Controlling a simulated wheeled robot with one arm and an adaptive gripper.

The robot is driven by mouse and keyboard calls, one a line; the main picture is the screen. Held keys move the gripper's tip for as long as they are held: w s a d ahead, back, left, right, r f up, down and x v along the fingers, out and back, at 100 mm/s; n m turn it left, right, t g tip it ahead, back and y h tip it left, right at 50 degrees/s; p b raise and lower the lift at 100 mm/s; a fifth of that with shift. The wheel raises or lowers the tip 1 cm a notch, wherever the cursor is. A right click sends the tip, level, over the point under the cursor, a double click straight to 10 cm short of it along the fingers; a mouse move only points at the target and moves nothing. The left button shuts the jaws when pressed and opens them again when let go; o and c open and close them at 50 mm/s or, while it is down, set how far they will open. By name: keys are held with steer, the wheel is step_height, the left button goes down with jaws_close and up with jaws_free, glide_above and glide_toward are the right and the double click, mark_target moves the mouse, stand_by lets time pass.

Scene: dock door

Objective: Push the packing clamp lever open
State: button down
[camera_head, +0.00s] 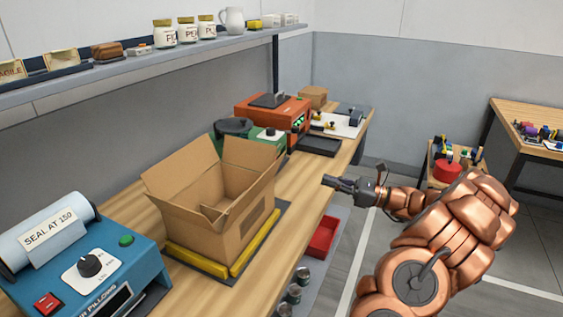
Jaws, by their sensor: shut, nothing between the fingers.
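My gripper (328,181) is shut and empty. It points left, in the air beside the front edge of the wooden bench (317,190), to the right of the open cardboard box (205,217). The box stands with its flaps up on a dark base with yellow bars (197,262) along its lower edges. I cannot clearly pick out the packing clamp lever. A white board (345,128) with small black and yellow parts lies at the far end of the bench, away from my gripper.
A blue machine (130,262) stands at the near left, a green machine (268,138) and an orange machine (262,109) behind the box. A shelf (130,72) with jars runs above.

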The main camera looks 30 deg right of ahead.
steer(key=shift+d, duration=0.55)
steer(key=shift+a, duration=0.1)
steer(key=p+x, duration=0.3)
steer(key=x, duration=1.1)
steer(key=shift+w, duration=0.1)
steer(key=shift+r, duration=0.15)
